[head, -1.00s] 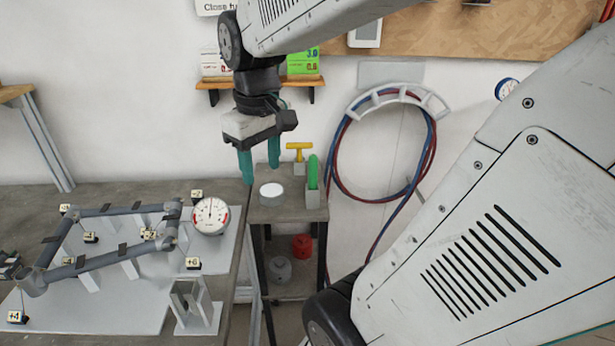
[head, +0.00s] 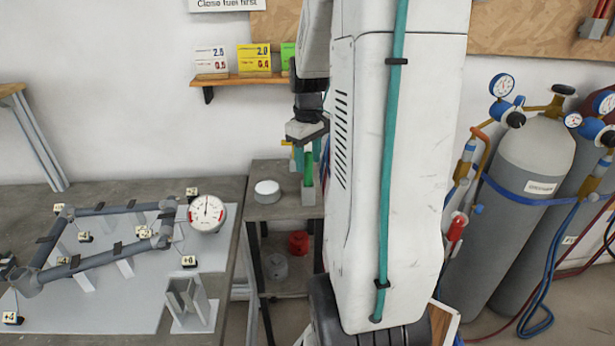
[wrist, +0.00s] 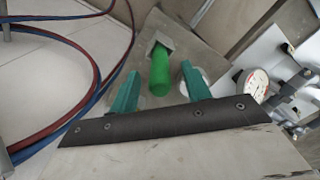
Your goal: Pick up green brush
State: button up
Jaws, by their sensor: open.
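The green brush (head: 308,168) stands upright in a small grey holder on the small side table (head: 272,206), with only its green handle clearly showing. In the wrist view the green handle (wrist: 159,72) points up toward the camera, between and just beyond my two teal fingertips. My gripper (head: 304,158) hangs above the side table, close to the brush in the head view. In the wrist view my gripper (wrist: 160,82) is open, with nothing held between its fingers. My arm hides part of the table's right side in the head view.
A white-topped round tin (head: 267,190) sits left of the brush. A pipe frame jig (head: 95,258) and a dial gauge (head: 206,213) stand on the larger bench at left. Gas cylinders (head: 538,170) stand at right. Red and blue hoses (wrist: 95,75) hang near the table.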

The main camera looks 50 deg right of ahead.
jog(key=shift+f, duration=0.85)
grip_shut()
